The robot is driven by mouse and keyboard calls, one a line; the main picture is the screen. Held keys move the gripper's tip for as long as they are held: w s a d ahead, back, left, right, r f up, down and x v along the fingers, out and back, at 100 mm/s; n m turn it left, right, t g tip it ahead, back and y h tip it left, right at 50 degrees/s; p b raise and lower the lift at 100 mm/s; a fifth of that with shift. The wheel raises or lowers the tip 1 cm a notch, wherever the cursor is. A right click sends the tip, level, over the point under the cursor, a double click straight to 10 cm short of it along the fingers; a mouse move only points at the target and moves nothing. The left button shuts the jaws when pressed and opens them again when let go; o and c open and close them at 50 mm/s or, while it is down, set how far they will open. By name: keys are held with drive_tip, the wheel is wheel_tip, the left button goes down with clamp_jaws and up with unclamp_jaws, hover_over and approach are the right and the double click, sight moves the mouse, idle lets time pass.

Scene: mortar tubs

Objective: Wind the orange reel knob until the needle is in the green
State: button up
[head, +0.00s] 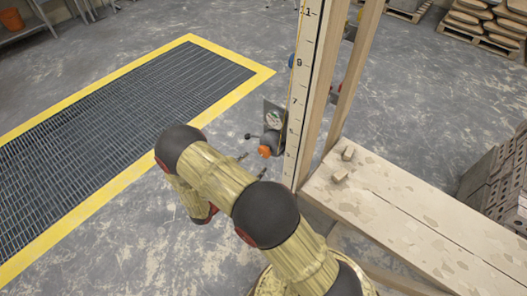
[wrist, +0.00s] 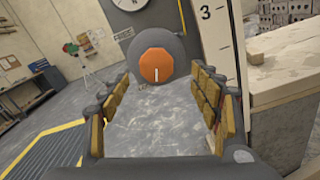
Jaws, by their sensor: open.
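The orange reel knob (wrist: 155,64) is a faceted disc on the front of a round dark grey reel housing (wrist: 177,48) in the wrist view. A white mark on it points down. In the head view the knob (head: 265,151) shows small, below the gauge (head: 273,119). The gauge dial (wrist: 131,3) is cut off at the top of the wrist view, and I cannot read its needle or a green zone. My gripper (wrist: 160,85) is open and empty. Its padded fingers stand left and right of the knob's line, with the knob beyond them, apparently untouched.
A numbered measuring post (head: 301,90) rises just right of the reel. A wooden plank bench (head: 390,205) with small mortar lumps is to the right. A yellow-edged floor grate (head: 120,125) lies left. Bricks (head: 500,175) stand at the far right.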

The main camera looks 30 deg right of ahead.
sight(263, 154)
drive_tip(key=w+d+n, duration=0.1)
drive_tip(key=d+n, duration=0.1)
drive_tip(key=n, duration=0.2)
drive_tip(key=w+d+n+b, duration=0.1)
drive_tip(key=d+n, duration=0.1)
drive_tip(key=n, duration=0.2)
drive_tip(key=w+d+n, duration=0.1)
drive_tip(key=d+n, duration=0.2)
drive_tip(key=n, duration=0.1)
drive_tip(key=shift+d+n+b, duration=0.1)
drive_tip(key=shift+n+b, duration=0.2)
drive_tip(key=shift+b, duration=0.1)
drive_tip(key=shift+c, duration=0.5)
drive_tip(key=c, duration=1.1)
drive_tip(key=shift+o, duration=0.2)
drive_tip(key=m, duration=0.5)
drive_tip(key=shift+m, duration=0.3)
drive_tip(key=m+b, duration=0.1)
drive_tip(key=m, duration=0.5)
drive_tip(key=shift+b, duration=0.35)
